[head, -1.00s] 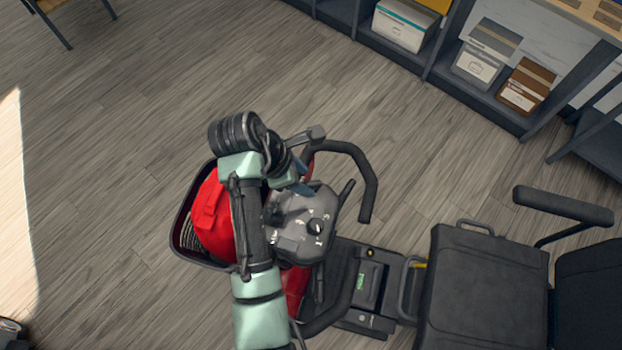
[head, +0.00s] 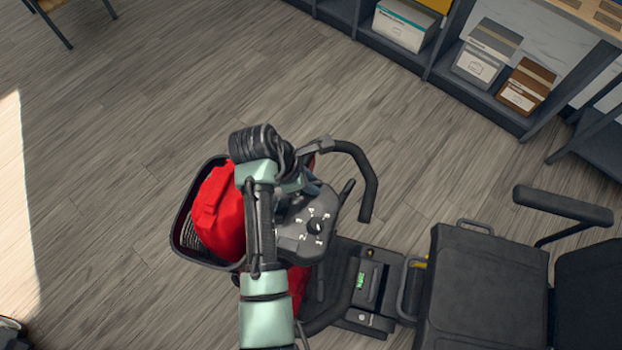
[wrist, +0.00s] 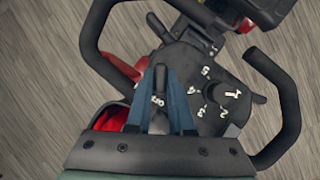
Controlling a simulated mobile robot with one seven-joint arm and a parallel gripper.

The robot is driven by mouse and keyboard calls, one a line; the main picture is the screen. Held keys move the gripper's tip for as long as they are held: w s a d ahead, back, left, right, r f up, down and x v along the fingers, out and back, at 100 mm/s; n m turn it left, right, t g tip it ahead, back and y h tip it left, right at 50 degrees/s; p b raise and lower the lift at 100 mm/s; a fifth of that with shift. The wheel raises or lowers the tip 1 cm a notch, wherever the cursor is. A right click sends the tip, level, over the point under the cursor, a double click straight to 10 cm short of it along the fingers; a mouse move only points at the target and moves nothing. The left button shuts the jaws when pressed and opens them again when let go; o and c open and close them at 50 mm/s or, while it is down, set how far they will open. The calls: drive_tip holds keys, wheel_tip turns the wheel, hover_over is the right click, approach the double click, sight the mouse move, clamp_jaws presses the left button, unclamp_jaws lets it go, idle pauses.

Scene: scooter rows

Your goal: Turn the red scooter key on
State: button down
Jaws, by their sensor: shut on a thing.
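The red scooter (head: 298,280) stands below me, with its dark grey control panel (head: 298,243) partly covered by my arm in the head view. The panel also shows in the wrist view (wrist: 190,68), with a numbered dial (wrist: 231,94). My gripper (wrist: 165,74) is over the panel's left part in the wrist view. Its blue fingers come together around a small dark upright piece, which looks like the key (wrist: 160,84). The fingers hide much of it, and I cannot tell its turn angle. In the head view the fingers and key are largely hidden by my wrist.
Black handlebars (head: 366,185) curve around the panel. A front basket (head: 178,235) holds a red item (head: 215,212). The scooter's black seat (head: 480,290) is at the right. A shelf (head: 480,105) with boxes stands at the upper right. The floor at the left is open.

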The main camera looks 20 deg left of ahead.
drive_tip(key=shift+r, duration=0.1)
idle(0.3)
drive_tip(key=shift+w+r+m+g+p, duration=0.1)
drive_tip(key=shift+m+g+p, duration=0.5)
drive_tip(key=shift+m, duration=0.4)
drive_tip(key=m+g+h, duration=0.1)
drive_tip(key=m, duration=0.1)
drive_tip(key=shift+w+m+p, duration=0.1)
drive_tip(key=shift+m+p, duration=0.2)
drive_tip(key=shift+p, duration=0.1)
drive_tip(key=m+g, duration=0.1)
drive_tip(key=m, duration=0.2)
drive_tip(key=shift+w+f+g+b, duration=0.15)
drive_tip(key=shift+f+g+b, duration=0.05)
drive_tip(key=shift+g+b, duration=0.2)
drive_tip(key=shift+m+g+y+b, duration=0.4)
drive_tip(key=shift+m+g+b, duration=0.45)
drive_tip(key=shift+m, duration=1.15)
drive_tip(key=c, duration=0.8)
unclamp_jaws()
